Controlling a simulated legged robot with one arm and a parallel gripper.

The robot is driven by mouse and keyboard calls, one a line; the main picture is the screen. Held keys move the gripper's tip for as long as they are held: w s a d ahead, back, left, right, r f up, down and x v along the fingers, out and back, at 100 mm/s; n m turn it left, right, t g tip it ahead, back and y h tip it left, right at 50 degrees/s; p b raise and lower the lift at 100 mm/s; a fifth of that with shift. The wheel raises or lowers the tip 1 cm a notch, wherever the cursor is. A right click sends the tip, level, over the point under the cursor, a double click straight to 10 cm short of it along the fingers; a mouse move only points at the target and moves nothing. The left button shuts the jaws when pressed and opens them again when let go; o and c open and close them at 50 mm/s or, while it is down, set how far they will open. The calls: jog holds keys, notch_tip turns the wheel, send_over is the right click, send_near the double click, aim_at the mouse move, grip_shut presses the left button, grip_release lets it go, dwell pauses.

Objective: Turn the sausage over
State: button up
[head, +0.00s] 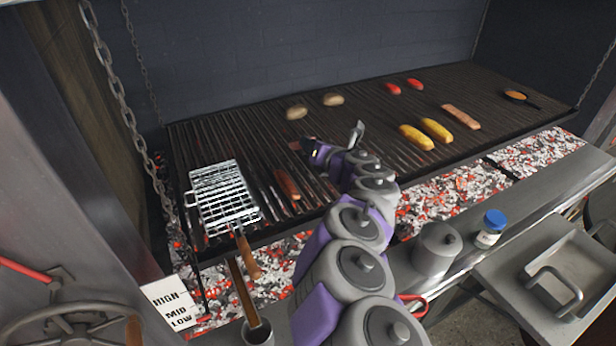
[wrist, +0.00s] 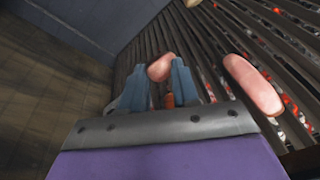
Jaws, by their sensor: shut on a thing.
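My gripper (head: 308,148) is over the left-middle part of the grill grate. In the wrist view, its blue-grey fingers (wrist: 158,82) are shut on a pinkish sausage (wrist: 160,67), with its rounded end showing between the fingertips. In the head view, my gripper mostly hides this sausage. A second sausage (wrist: 253,85) is to the right of the fingers in the wrist view, apart from them. In the head view, a reddish-brown sausage (head: 287,184) lies on the bars, nearer than my gripper and slightly left of it.
A wire grill basket (head: 222,195) lies on the left of the grate (head: 250,150). Two roundish pale pieces (head: 315,105), red pieces (head: 404,86), yellow corn (head: 416,137), a long brownish piece (head: 460,116) and a small pan (head: 516,96) are farther back or right. Embers glow below.

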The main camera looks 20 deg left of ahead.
jog(key=f+n+g, duration=0.1)
jog(key=n, duration=0.1)
jog(key=w+a+f+n+g, duration=0.1)
jog(key=f+n, duration=0.1)
jog(key=n, duration=0.1)
jog(key=f+n+g, duration=0.1)
jog(key=n, duration=0.2)
jog(key=shift+w+a+f+g, duration=0.25)
jog(key=shift+w+f+g, duration=0.05)
jog(key=shift+w+f, duration=0.1)
jog(key=o, duration=0.7)
jog(key=o, duration=0.5)
jog(key=shift+o, duration=0.2)
